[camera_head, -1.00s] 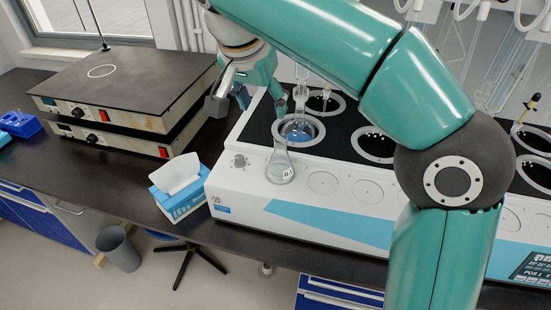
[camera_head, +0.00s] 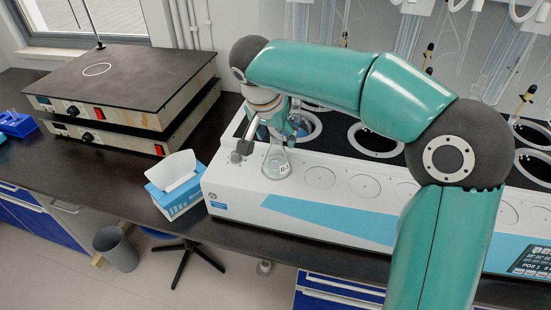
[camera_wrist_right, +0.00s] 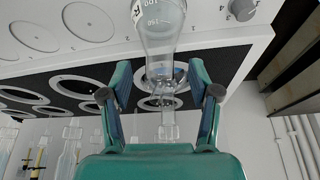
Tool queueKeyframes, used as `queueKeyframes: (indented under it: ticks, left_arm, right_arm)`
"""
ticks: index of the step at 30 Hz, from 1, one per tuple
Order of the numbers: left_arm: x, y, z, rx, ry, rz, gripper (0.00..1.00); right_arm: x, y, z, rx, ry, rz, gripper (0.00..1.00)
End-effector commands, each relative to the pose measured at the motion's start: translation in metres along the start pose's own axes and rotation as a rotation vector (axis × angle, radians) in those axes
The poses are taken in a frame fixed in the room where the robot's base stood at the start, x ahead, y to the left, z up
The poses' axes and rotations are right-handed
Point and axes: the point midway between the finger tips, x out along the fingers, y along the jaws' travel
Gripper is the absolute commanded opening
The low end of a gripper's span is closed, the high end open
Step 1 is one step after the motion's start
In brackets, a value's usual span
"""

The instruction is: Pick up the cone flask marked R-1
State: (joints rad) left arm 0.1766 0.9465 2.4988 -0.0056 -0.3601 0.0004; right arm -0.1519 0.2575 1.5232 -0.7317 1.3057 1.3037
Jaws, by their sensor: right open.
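The cone flask marked R-1 (camera_head: 276,164) is clear glass and stands upright on the white front ledge of the distiller (camera_head: 330,214), near its left end. My right gripper (camera_head: 288,128) is close to the flask's neck, partly hidden by the wrist and flask. In the right wrist view the flask (camera_wrist_right: 161,22) appears upside down, with its neck pointing between the two spread fingers of the gripper (camera_wrist_right: 160,93). The fingers stand apart on both sides, with visible gaps to the glass. My left gripper is out of view.
Round heating wells (camera_head: 374,140) lie behind the ledge, with glassware (camera_head: 505,65) hanging above. A tissue box (camera_head: 176,184) stands left of the distiller, and stacked hot plates (camera_head: 120,88) are farther left. Bench between them is clear.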

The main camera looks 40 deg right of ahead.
Motion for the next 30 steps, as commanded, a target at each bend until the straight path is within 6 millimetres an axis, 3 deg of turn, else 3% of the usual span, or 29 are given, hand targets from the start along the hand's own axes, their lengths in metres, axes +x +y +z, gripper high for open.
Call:
queueKeyframes:
  ticks: [4, 11, 22, 30]
  left_arm:
    - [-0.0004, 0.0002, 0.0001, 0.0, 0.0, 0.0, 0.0]
    - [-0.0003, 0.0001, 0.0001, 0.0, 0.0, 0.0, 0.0]
    - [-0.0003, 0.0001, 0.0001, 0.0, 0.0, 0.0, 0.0]
    - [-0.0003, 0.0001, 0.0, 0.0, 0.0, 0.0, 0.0]
  right_arm:
    - [0.0137, 0.0007, 0.0001, 0.0, -0.001, 0.001, 0.61]
    - [0.0153, 0.0004, 0.0001, 0.001, 0.0, 0.0, 0.61]
    - [0.0149, 0.0004, 0.0, 0.001, 0.0, 0.0, 0.01]
    - [0.0144, 0.0002, -0.0003, 0.001, 0.001, -0.001, 0.0]
